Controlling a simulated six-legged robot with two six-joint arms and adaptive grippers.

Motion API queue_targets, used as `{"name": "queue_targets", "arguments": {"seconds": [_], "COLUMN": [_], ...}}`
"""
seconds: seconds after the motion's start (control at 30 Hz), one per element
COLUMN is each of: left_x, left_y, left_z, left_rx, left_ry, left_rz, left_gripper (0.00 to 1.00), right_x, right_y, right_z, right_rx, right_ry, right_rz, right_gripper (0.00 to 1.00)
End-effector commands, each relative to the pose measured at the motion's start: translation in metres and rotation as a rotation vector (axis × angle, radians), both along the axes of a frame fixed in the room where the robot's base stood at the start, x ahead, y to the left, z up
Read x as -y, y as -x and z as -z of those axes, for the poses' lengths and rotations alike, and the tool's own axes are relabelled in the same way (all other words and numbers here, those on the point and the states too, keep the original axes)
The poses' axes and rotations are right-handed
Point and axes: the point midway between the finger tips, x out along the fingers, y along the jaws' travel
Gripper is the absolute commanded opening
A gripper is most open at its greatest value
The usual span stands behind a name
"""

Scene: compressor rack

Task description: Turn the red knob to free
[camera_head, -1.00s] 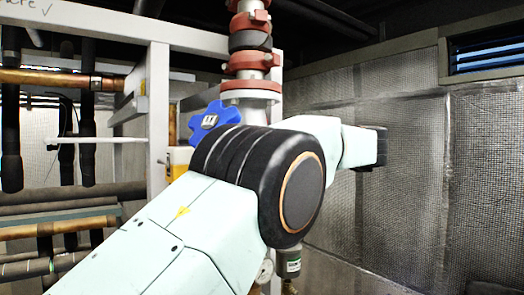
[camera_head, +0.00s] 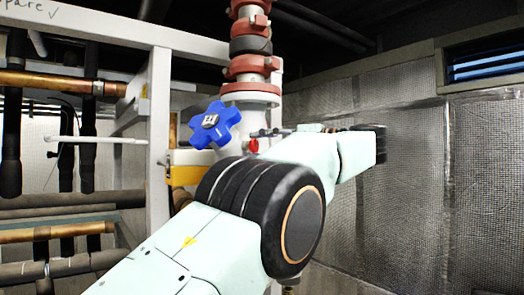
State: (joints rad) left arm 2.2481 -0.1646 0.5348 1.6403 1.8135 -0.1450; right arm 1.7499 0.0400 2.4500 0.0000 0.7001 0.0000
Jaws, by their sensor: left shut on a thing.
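The small red knob (camera_head: 254,146) shows on the pipework, just right of the blue star-shaped handwheel (camera_head: 215,124) and below the red pipe couplings. My left arm comes in from the lower left and bends across the middle of the view. My left gripper (camera_head: 268,133) shows small and dark beside the red knob, reaching in from the right. It is shut on the red knob, though its fingertips are small and partly unclear. My arm hides the pipe below the knob. My right gripper is not in view.
A vertical pipe with red couplings (camera_head: 250,68) rises behind the knob. A white frame post (camera_head: 159,130) and a yellow box (camera_head: 184,174) stand to the left. Copper and dark pipes (camera_head: 50,82) fill the far left. A mesh-covered wall (camera_head: 420,180) closes the right side.

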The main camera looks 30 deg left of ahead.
Motion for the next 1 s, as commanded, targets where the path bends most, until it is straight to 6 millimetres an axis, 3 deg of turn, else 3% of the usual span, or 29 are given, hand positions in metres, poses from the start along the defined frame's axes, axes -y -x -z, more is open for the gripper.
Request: {"name": "queue_targets", "arguments": {"seconds": [0.4,0.97,1.0], "left_x": [0.0013,0.0014,0.0014], "left_y": [-0.0005,-0.0005,-0.0005], "left_z": [0.0039,0.0036,0.0037], "left_rx": [0.182,0.211,0.211], "left_ry": [-0.015,-0.018,-0.018], "left_rz": [-0.002,-0.003,-0.002], "left_gripper": [0.00,0.00,0.32], "right_x": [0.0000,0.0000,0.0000], "right_y": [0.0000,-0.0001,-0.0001], "right_z": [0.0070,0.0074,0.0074], "right_rx": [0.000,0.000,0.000], "right_ry": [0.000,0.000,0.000], "right_rz": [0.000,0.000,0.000], "right_gripper": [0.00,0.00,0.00]}}
